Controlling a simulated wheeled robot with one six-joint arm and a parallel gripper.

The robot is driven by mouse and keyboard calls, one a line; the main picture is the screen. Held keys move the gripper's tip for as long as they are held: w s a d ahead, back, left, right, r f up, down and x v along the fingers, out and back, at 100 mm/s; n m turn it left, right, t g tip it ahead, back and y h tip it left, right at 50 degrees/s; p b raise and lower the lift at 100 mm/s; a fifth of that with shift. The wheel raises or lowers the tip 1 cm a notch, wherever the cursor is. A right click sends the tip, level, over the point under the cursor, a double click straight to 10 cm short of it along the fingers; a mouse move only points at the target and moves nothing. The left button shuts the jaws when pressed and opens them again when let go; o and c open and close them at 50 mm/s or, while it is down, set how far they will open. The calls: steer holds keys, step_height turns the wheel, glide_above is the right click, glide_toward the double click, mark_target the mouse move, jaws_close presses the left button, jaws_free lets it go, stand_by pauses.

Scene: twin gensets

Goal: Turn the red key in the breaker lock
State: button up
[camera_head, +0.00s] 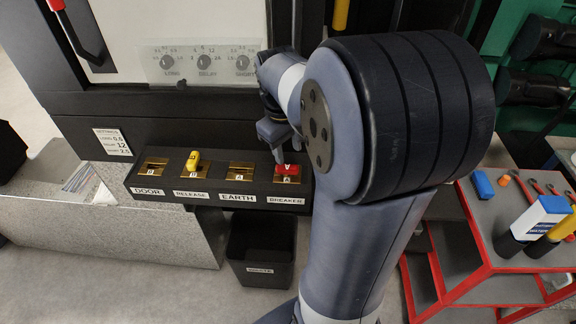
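The red key (288,170) sits in the breaker lock (287,180), the rightmost lock on a dark key box (220,196). My gripper (280,154) is just above the red key, pointing down. The arm partly hides it, and I cannot tell whether the fingers touch the key or are open or shut. A yellow key (193,160) stands in the release lock. The door lock (153,170) and earth lock (237,174) show no key.
A dark waste bin (262,255) stands below. A red tool cart (490,225) with loose items stands at right. My arm blocks the middle.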

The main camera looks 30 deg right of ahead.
mark_target(287, 167)
steer(key=n, duration=0.3)
steer(key=shift+a, duration=0.15)
steer(key=n+p, duration=0.1)
steer(key=n, duration=0.4)
steer(key=shift+f+n+t, duration=0.15)
steer(key=shift+n+t, duration=0.15)
steer(key=shift+y, duration=0.3)
step_height(287, 167, down, 6)
steer(key=b, duration=0.4)
